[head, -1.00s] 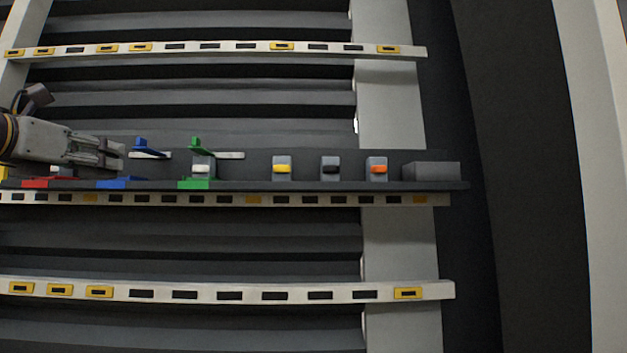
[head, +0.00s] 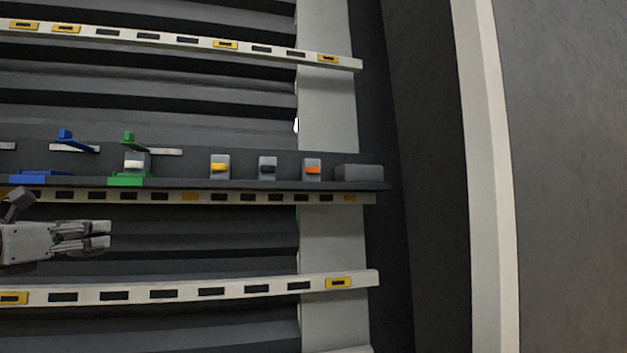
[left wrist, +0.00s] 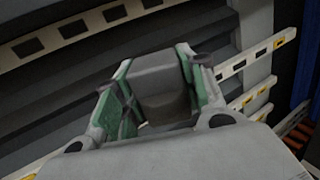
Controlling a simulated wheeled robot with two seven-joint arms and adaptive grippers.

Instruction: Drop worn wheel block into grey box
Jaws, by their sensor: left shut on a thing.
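My left gripper (head: 108,235) is at the left of the head view, below the shelf and pointing right. In the left wrist view its green-padded fingers (left wrist: 158,92) are shut on a dark grey block (left wrist: 160,82). The block's wheel is not visible, so I cannot tell whether it is worn. The held block is hard to make out in the head view. A plain grey box (head: 358,173) sits at the right end of the shelf, well to the right of and above the gripper. My right gripper is not in view.
The shelf (head: 290,186) carries grey blocks with a yellow wheel (head: 220,167), a black wheel (head: 268,168) and an orange wheel (head: 312,169). A green fixture (head: 126,181) holds a white-wheeled block (head: 135,163). A blue fixture (head: 42,177) stands further left. Slotted rails (head: 210,291) run above and below.

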